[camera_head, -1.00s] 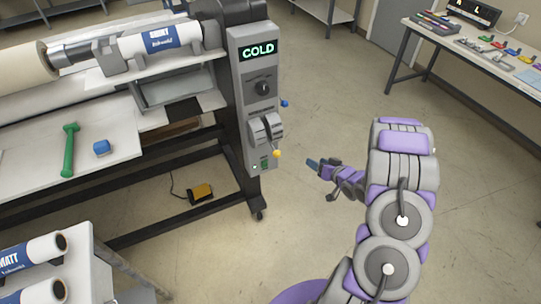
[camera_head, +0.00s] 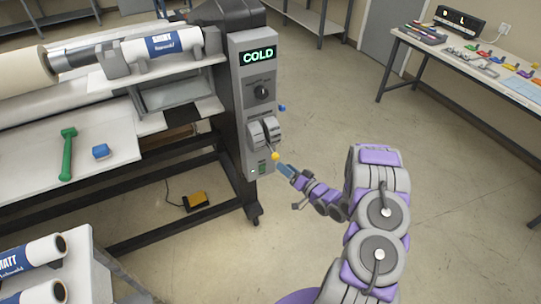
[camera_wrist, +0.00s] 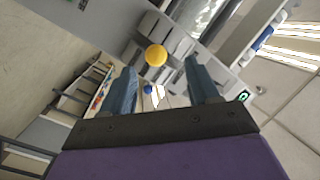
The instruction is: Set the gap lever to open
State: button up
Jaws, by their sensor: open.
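The gap lever is on the grey control panel (camera_head: 255,75) of the laminator and ends in a yellow ball knob (camera_head: 275,156). The lever sits below the dial and its knob points down and outward. My gripper (camera_head: 284,170) is just right of and slightly below the knob in the head view, apart from it. In the wrist view my gripper (camera_wrist: 163,85) has its two blue-grey fingers spread and empty. The yellow knob (camera_wrist: 156,55) shows ahead, between and beyond the fingertips.
The panel display reads COLD, with a black dial (camera_head: 262,92) below it. A blue knob (camera_head: 282,108) sticks out on the panel's right side.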

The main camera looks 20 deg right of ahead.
aim_at(273, 153)
jog(key=x, duration=0.2)
jog(key=d+x, duration=0.1)
jog(key=x, duration=0.2)
jog(key=b+x, duration=0.1)
jog(key=x, duration=0.2)
jog(key=shift+w+d+f, duration=0.25)
jog(key=shift+w+d, duration=0.05)
jog(key=shift+w, duration=0.2)
jog(key=shift+w+a+r, duration=0.1)
jog(key=shift+w+a, duration=0.4)
jog(key=shift+a, duration=0.1)
jog(key=shift+w+a+r, duration=0.1)
jog(key=shift+w+a, duration=0.05)
jog(key=shift+a, duration=0.3)
jog(key=shift+d, duration=0.45)
jog(key=shift+c, duration=0.7)
jog(key=shift+d, duration=0.3)
jog(key=c, duration=0.3)
jog(key=shift+a, duration=0.4)
jog(key=c, duration=0.5)
jog(key=shift+d, duration=0.1)
grip_shut()
